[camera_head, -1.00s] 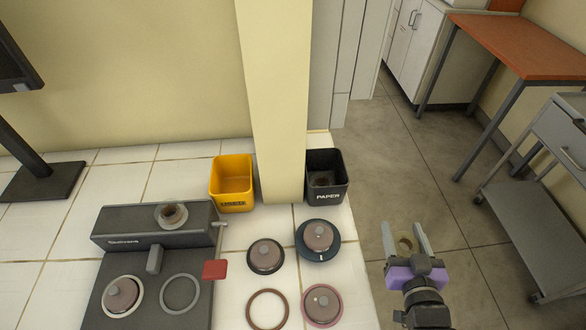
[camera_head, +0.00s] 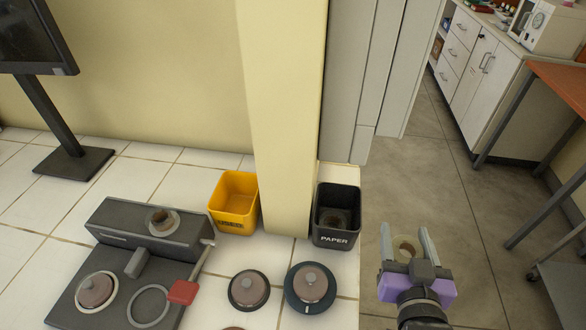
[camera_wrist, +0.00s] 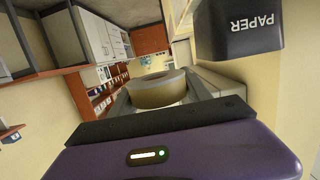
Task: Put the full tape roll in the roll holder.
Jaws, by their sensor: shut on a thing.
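My gripper (camera_head: 406,240) is shut on a tan tape roll (camera_head: 407,248), held between its two fingers over the floor, right of the counter. The roll also shows in the wrist view (camera_wrist: 160,88), a ring with an open middle. I cannot tell which part is the roll holder.
A monitor (camera_head: 40,40) stands at the far left.

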